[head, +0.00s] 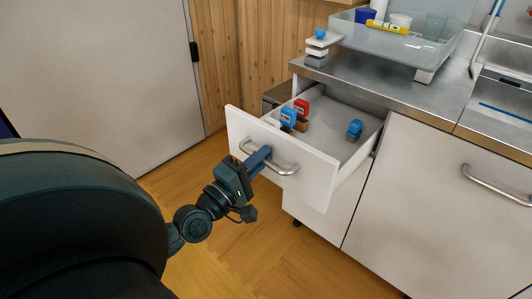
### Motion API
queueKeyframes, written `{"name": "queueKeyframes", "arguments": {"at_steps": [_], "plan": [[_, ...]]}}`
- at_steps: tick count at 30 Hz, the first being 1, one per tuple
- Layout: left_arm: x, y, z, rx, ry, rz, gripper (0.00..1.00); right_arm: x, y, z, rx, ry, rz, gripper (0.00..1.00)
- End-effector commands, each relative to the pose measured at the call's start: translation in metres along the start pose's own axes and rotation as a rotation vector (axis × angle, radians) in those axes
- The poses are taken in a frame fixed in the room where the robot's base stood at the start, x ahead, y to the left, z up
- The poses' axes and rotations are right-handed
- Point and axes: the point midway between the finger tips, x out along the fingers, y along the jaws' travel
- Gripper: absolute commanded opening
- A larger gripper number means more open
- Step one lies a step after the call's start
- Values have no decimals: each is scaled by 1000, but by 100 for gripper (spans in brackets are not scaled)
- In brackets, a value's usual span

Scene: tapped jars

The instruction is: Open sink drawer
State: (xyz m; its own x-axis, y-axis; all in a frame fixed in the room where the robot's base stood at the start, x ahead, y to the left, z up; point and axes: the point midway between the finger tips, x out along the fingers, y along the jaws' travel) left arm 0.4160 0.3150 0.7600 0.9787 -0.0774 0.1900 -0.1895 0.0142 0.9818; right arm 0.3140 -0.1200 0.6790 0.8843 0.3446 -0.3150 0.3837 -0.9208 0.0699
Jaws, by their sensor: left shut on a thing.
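The white drawer (310,181) under the steel counter is pulled well out. Its front carries a curved metal handle (286,170). My left gripper (261,157) is shut on that handle, near its left part. Inside the drawer, a blue-topped item and a red-topped item (301,107) stand close together behind the front panel, and another blue item (354,129) lies farther right. My right gripper is not in view.
A steel counter (375,85) holds a glass tray (390,45) with cups and a stack of small pieces (318,48). A closed cabinet door (420,210) with a handle is right of the drawer. The wooden floor at left is clear.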

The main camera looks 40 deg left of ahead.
Motion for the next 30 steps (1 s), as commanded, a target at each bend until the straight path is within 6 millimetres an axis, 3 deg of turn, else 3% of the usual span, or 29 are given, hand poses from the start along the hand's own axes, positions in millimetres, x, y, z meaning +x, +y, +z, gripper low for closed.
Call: {"name": "queueKeyframes", "arguments": {"at_steps": [15,16,17,25,30], "plan": [[-3,1,-1,2,2,2,0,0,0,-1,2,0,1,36],[-3,1,-1,2,2,2,14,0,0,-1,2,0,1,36],[-3,1,-1,1,2,2,16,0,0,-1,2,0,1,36],[-4,1,0,1,1,1,16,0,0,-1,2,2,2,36],[-20,-1,0,2,0,-3,16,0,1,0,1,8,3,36]]}}
